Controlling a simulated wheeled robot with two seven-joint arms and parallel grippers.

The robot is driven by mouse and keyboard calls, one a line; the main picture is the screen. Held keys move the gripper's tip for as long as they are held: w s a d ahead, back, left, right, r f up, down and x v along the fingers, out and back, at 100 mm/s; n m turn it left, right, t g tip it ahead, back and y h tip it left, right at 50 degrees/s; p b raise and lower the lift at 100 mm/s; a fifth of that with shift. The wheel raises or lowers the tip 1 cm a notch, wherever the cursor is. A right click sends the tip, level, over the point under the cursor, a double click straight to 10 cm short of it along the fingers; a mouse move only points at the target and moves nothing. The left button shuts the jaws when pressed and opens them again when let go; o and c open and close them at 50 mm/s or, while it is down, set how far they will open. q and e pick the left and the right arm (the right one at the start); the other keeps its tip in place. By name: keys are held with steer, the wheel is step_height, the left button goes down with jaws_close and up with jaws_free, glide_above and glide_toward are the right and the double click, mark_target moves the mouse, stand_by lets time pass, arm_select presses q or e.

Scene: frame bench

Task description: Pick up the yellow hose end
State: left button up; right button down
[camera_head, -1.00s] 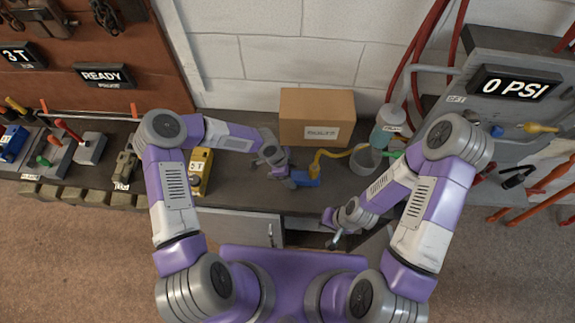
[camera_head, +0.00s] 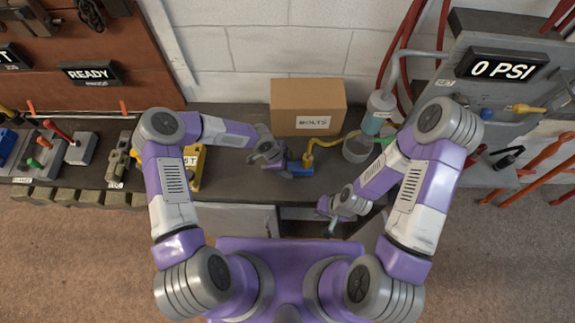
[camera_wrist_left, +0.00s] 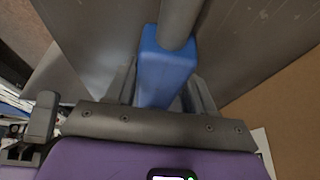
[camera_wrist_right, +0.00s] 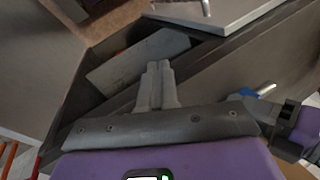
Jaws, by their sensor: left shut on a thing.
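The yellow hose (camera_head: 326,143) lies on the bench in front of the cardboard box. Its near end (camera_head: 308,158) bends down at a blue block (camera_head: 301,169). My left gripper (camera_head: 286,167) is shut on the blue block. In the left wrist view the blue block (camera_wrist_left: 167,65) sits between the jaws, with a grey cylinder rising from it; no yellow shows there. I cannot tell whether the hose end is fixed to the block. My right gripper (camera_head: 330,222) is over the bench's front edge, jaws together and empty in the right wrist view (camera_wrist_right: 160,75).
A cardboard box (camera_head: 308,106) marked BOLTS stands behind the hose. A grey round container (camera_head: 357,148) and a clear bottle (camera_head: 377,112) stand to the right. A yellow device (camera_head: 194,165) is on the left. A grey panel reading 0 PSI (camera_head: 502,68) is at the right.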

steer(key=c, duration=1.8)
jaws_free()
steer(key=shift+o, duration=2.3)
steer(key=shift+w, duration=0.35)
steer(key=o, duration=0.4)
steer(key=w, duration=0.1)
steer(key=w+n, duration=0.1)
steer(key=shift+w+r+g+h, duration=0.3)
steer(key=shift+w+r+h, duration=0.1)
steer(key=w+r, duration=0.1)
steer(key=w, duration=0.1)
steer(key=w+r+n+h, duration=0.1)
steer(key=w, duration=0.1)
steer(key=w+a+r+n, duration=0.1)
steer(key=w+r, duration=0.1)
steer(key=shift+w, duration=0.15)
step_height(320, 180, up, 11)
steer(key=n+h, duration=0.2)
glide_above(308, 155)
steer(key=shift+r, duration=0.15)
step_height(308, 155, down, 6)
steer(key=shift+f, duration=0.2)
steer(key=shift+w+f, duration=0.2)
steer(key=shift+f, duration=1.1)
steer(key=shift+w+f, duration=0.15)
steer(key=shift+f, duration=1.1)
